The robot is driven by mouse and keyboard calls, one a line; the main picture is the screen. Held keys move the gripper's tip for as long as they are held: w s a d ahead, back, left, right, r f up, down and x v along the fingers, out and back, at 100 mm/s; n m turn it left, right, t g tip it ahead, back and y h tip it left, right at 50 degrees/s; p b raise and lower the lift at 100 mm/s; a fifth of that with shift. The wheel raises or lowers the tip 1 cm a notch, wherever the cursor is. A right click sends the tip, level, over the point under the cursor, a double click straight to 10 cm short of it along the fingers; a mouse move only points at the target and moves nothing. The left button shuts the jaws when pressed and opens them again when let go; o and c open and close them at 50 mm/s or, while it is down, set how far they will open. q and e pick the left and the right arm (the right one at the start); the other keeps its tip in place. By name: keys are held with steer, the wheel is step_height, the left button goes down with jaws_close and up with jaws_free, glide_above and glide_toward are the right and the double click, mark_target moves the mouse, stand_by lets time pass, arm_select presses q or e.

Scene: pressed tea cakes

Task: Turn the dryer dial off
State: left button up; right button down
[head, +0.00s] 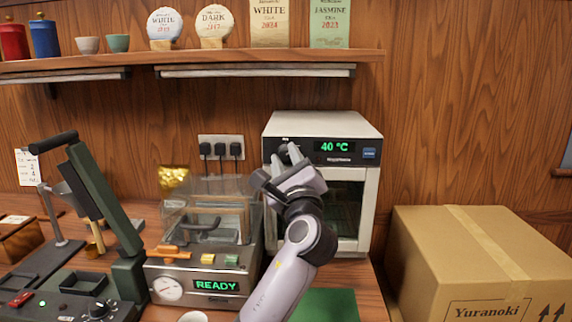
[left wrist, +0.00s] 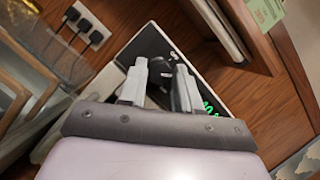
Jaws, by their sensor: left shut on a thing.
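The dryer (head: 322,124) is a white box with a dark front panel and a glass door, standing on the counter against the wall. Its green display (head: 334,147) reads 40 °C. The dial is at the left end of the panel, mostly hidden by my left gripper (head: 287,155) in the head view. In the left wrist view, the dark dial (left wrist: 172,60) shows between the fingertips of my left gripper (left wrist: 161,68). The fingers are shut on it. The dial's exact setting cannot be read. My right gripper is not in view.
A tea press with a READY display (head: 215,285) and clear cover stands left of the dryer. A cardboard box (head: 480,255) sits to the right. A shelf (head: 200,62) with tea packets and jars runs above. Plugs (head: 221,149) fill a wall socket.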

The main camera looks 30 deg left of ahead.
arm_select(q)
steer(key=n+g, duration=0.1)
steer(key=n, duration=0.2)
steer(key=n+g, duration=0.1)
steer(key=n, duration=0.1)
steer(key=shift+d+r+n, duration=0.15)
steer(key=shift+n, duration=0.25)
steer(key=n+g, duration=0.1)
steer(key=n, duration=0.1)
steer(key=shift+r+n+g+p, duration=0.15)
steer(key=shift+n+g+p, duration=0.15)
steer(key=shift+n+p, duration=0.1)
steer(key=shift+n+g+p, duration=0.4)
steer(key=shift+n+g, duration=0.1)
steer(key=shift+n, duration=1)
steer(key=shift+h, duration=0.3)
steer(key=o, duration=1)
